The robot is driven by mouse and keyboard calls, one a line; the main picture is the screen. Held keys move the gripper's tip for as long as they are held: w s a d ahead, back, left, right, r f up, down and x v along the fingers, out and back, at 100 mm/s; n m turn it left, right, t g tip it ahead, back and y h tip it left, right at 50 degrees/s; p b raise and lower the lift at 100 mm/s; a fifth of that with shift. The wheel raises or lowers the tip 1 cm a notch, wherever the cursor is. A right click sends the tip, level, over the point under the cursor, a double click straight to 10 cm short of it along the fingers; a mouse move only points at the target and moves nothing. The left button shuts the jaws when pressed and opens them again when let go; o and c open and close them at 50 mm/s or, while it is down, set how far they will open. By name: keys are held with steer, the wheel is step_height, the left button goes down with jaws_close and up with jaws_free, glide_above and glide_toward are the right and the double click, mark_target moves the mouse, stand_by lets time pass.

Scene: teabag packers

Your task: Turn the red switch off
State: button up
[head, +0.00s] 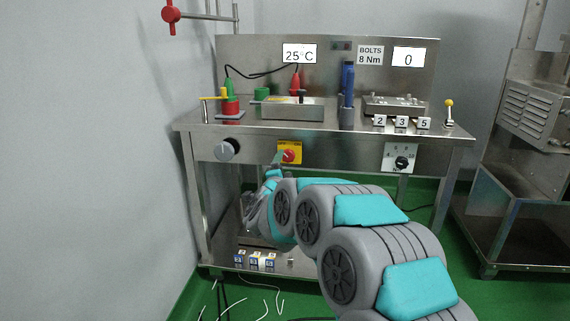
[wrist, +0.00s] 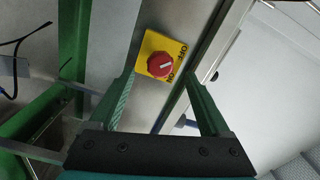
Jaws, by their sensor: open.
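The red switch (head: 290,156) is a round knob on a yellow plate (head: 298,147) on the front panel of the steel bench. In the wrist view the red switch (wrist: 160,65) has a white line on its face, and the plate has OFF and ON printed on it. My gripper (head: 277,161) is at the front panel, just left of and below the knob. In the wrist view my gripper (wrist: 160,77) is open, with one green finger on each side of the knob and nothing held. I cannot tell whether the fingertips touch the plate.
A round grey dial (head: 227,150) is left of the switch on the panel, and a black knob on a white plate (head: 401,160) is to the right. The bench top (head: 330,128) holds several fixtures. A wall is close on the left.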

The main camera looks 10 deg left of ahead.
steer(key=shift+s, duration=1.65)
steer(key=s+d+f+n+g, duration=0.4)
steer(key=s+d, duration=0.4)
steer(key=s, duration=1)
steer(key=s+d+f+n+g, duration=0.4)
steer(key=s+d+n+g, duration=0.2)
steer(key=s, duration=1.3)
steer(key=s+d+f+n+g, duration=0.4)
steer(key=s+d+g, duration=0.5)
steer(key=s, duration=1)
steer(key=shift+d+n+g+y, duration=0.35)
steer(key=shift+d+n, duration=0.25)
steer(key=shift+d, duration=0.45)
steer(key=shift+w, duration=0.1)
